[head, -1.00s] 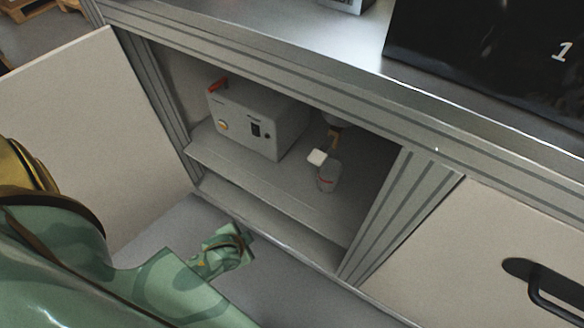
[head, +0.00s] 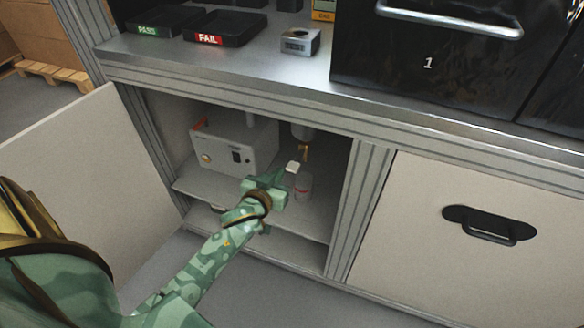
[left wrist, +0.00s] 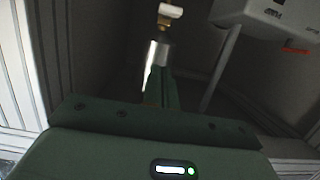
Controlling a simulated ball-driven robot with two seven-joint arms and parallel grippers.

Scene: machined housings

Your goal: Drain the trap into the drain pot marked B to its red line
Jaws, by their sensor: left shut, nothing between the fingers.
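In the head view, the open cabinet holds the trap (head: 302,132), a dark bowl under the worktop with a brass drain fitting (head: 304,152). A white lever or block (head: 292,167) sits just below the fitting. A small translucent pot (head: 304,188) with a red line stands on the shelf below; I can read no letter on it and its level is unclear. My left gripper (head: 285,182) is inside the cabinet opening, shut and empty, just left of the pot. In the left wrist view its fingers (left wrist: 160,88) point toward a white block (left wrist: 171,11). My right gripper is out of view.
A grey box with a red part (head: 235,145) stands on the shelf (head: 205,192) to the left. The open door (head: 75,185) is left of the opening, and a frame post (head: 355,210) bounds it right. PASS and FAIL trays (head: 225,30) sit on the worktop.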

